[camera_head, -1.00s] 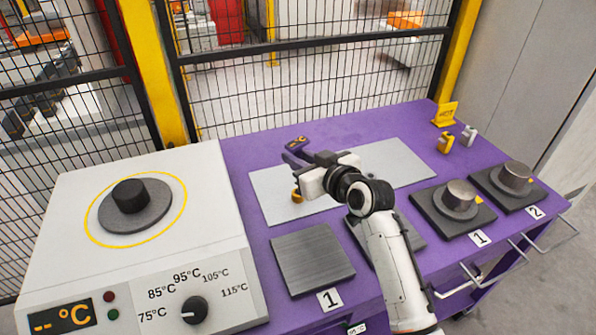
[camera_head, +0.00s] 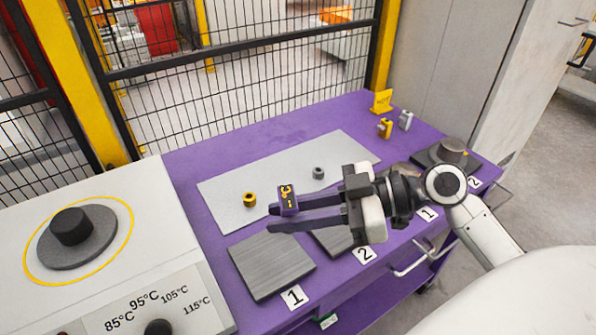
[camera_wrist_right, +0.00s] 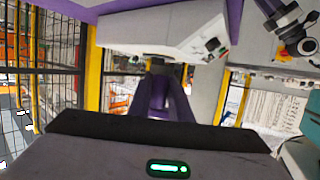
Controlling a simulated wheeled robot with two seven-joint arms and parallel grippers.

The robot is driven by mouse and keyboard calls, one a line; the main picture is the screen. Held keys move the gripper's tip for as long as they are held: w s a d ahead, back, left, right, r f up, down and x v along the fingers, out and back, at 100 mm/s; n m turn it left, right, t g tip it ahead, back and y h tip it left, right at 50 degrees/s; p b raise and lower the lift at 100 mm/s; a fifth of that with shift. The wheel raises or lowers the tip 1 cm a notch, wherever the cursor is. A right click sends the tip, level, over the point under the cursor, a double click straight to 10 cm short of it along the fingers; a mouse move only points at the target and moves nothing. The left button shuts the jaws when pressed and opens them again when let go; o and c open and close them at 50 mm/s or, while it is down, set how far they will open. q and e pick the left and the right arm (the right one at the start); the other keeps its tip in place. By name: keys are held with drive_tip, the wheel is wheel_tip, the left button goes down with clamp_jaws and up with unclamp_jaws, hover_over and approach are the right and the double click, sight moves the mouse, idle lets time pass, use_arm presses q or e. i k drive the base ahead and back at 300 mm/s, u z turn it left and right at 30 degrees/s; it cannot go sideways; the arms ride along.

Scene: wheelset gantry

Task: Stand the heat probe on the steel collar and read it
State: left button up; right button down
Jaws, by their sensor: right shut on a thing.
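The heat probe (camera_head: 287,200), a small dark purple block with a yellow °C mark, is between the fingertips of my right gripper (camera_head: 283,217), above the near side of the light mat. The gripper is shut on it and its fingers point left. In the right wrist view, purple shows around the fingers (camera_wrist_right: 160,98), but the probe's outline is unclear. The steel collar, seemingly the small grey ring (camera_head: 318,172), sits on the mat beyond the gripper, apart from the probe. A brass-coloured ring (camera_head: 250,199) sits left of the probe. My left gripper is not in view.
A heater (camera_head: 185,225) with a black cylinder (camera_head: 71,226) on its disc stands at left. Plate 1 (camera_head: 271,266) lies in front of the mat (camera_head: 225,190); plate 2 is partly covered by my gripper. Small clips and a yellow sign (camera_head: 382,101) stand at the back right.

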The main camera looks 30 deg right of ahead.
sight(318, 169)
drive_tip(key=u, duration=1.85)
drive_tip(key=k, duration=0.7)
drive_tip(key=z, duration=1.45)
